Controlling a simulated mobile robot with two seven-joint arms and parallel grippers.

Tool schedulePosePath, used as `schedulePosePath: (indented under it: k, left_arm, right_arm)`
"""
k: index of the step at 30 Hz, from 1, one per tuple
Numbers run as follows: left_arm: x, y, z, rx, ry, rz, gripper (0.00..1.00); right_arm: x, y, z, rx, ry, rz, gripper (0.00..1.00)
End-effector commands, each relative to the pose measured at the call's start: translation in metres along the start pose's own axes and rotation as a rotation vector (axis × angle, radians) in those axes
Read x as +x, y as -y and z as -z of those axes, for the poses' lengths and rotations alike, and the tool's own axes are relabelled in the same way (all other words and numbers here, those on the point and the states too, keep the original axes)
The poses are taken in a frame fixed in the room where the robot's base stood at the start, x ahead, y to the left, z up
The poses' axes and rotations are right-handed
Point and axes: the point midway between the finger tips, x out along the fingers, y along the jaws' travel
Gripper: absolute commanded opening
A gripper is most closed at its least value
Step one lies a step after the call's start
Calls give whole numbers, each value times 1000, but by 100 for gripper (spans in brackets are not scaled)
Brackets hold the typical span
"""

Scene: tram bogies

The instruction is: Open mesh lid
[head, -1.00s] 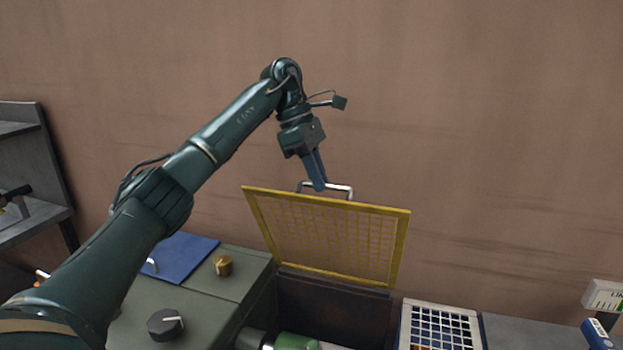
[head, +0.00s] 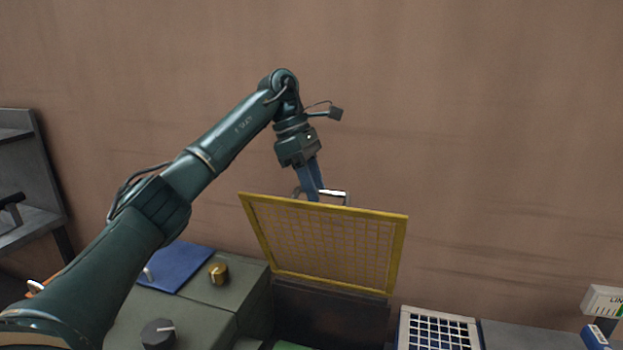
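The mesh lid (head: 322,240) is a yellow frame with an orange-yellow grid. It stands raised, nearly upright, over the back of a dark open box (head: 330,310). A silver bar handle (head: 333,193) sits at the lid's top edge. My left gripper (head: 313,192) points down at the left part of this handle. Its two blue fingers show a gap between them and look spread. The lid's frame and handle partly hide the fingertips, and I see no clear grip on the bar. My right gripper is out of view.
A grey-green cabinet (head: 225,295) with a brass knob (head: 218,273), a black dial (head: 158,334) and a blue panel (head: 178,267) stands left of the box. A white grid tray (head: 440,328) is on the right. A grey shelf (head: 35,180) is at far left.

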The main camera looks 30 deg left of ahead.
Motion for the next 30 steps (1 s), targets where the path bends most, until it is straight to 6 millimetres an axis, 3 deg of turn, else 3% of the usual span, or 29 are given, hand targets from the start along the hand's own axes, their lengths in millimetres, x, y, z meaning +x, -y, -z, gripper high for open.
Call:
schedulePosePath:
  k: [5, 15, 21, 30]
  left_arm:
    - [-17, 0, -1, 1, 2, -4, 34]
    - [-84, 1, -1, -2, 0, -7, 34]
    - [-108, 1, -1, -3, -1, -7, 34]
    - [-120, 1, -2, 0, -3, 12, 34]
  right_arm:
    - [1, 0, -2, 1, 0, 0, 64]
    - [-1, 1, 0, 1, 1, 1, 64]
    - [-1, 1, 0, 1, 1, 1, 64]
    - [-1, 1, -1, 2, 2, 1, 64]
